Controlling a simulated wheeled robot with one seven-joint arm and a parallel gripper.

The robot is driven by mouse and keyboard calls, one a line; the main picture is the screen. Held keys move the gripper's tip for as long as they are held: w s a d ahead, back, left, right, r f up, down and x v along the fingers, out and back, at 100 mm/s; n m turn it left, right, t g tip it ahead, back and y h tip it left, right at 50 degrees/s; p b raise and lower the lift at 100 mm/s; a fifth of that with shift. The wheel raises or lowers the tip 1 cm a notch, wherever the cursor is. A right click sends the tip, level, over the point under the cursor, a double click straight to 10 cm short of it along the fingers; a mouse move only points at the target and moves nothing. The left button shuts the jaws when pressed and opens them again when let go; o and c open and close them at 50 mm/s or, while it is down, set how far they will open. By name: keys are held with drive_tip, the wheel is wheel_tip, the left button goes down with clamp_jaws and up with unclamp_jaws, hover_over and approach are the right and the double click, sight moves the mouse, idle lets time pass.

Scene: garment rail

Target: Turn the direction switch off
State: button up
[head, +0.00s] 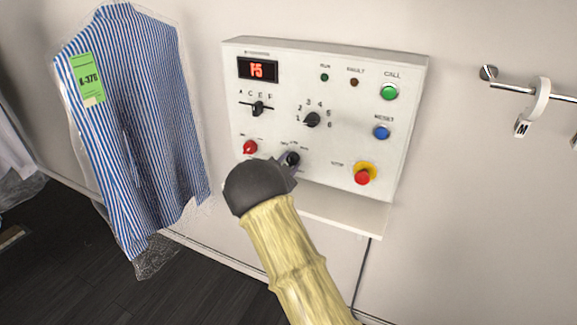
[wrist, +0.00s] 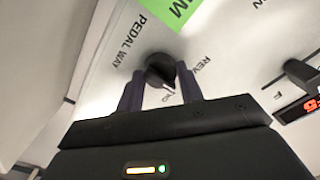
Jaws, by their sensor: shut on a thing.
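The direction switch (head: 292,159) is a small black rotary knob low on the white control panel (head: 408,110), with tiny labels above it. In the wrist view the black knob (wrist: 160,71) sits between my two dark fingers, and a "REV" label is printed beside it. My gripper (head: 286,167) reaches up to the panel and is shut on this knob. In the wrist view the fingers of my gripper (wrist: 160,88) are on either side of it. My gripper partly hides the knob in the head view, and I cannot tell which position its pointer is at.
A red knob (head: 250,147) is close at left, and a numbered black dial (head: 312,120) is above. A red-yellow stop button (head: 365,174) is at right. A lettered selector (head: 258,107) sits under the red display (head: 258,70). A bagged striped shirt (head: 130,120) hangs left.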

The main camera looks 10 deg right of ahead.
drive_tip(key=o, duration=1)
drive_tip(key=b+v, duration=0.3)
drive_tip(key=v, duration=1.4)
drive_tip(key=shift+s+a, duration=0.1)
drive_tip(key=shift+s, duration=0.05)
